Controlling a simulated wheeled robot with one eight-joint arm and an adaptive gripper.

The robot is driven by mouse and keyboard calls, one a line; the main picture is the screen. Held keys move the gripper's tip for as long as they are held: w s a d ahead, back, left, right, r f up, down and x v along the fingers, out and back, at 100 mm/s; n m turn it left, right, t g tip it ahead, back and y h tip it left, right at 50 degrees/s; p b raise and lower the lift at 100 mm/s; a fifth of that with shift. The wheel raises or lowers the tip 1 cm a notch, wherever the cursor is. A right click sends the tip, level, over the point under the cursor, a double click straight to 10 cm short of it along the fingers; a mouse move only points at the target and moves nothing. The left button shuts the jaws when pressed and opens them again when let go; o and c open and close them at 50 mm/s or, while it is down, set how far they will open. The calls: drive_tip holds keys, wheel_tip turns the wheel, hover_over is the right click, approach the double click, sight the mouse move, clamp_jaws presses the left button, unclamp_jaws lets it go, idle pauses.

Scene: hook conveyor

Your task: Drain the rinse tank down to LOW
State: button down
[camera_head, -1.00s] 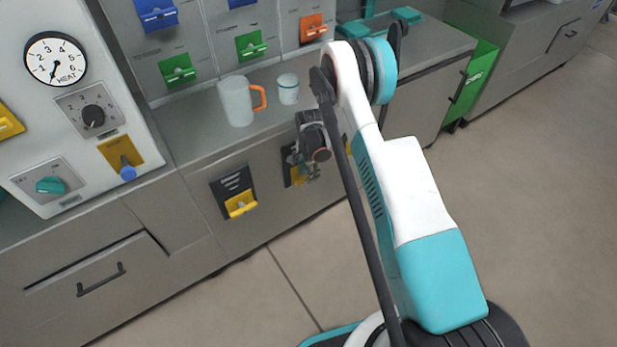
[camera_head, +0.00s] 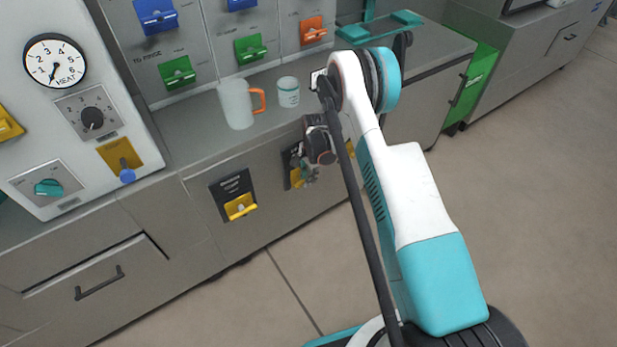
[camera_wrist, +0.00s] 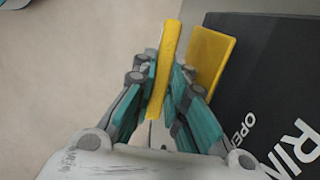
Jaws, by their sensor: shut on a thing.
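My gripper (camera_head: 306,176) is low at the cabinet front, in front of the right-hand of two black panels, partly hidden by my arm. In the wrist view my gripper (camera_wrist: 160,95) has its teal fingers on both sides of an upright yellow lever (camera_wrist: 166,65) and is shut on it. Beside the lever are a yellow plate (camera_wrist: 211,62) and a black panel (camera_wrist: 270,75) with white lettering, partly cut off, reading "RIN" and "OPE". I cannot make out a tank level or a LOW mark in either view.
A similar black panel (camera_head: 232,190) with a yellow lever (camera_head: 240,207) is to the left. A mug with an orange handle (camera_head: 237,104) and a white cup (camera_head: 288,92) stand on the counter above. Floor in front is clear.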

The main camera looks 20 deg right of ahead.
drive_tip(key=shift+d+f+g+y, duration=0.1)
drive_tip(key=shift+g+y, duration=0.2)
drive_tip(key=shift+y, duration=0.6)
drive_tip(key=c, duration=1.6)
unclamp_jaws()
drive_tip(key=v, duration=1.2)
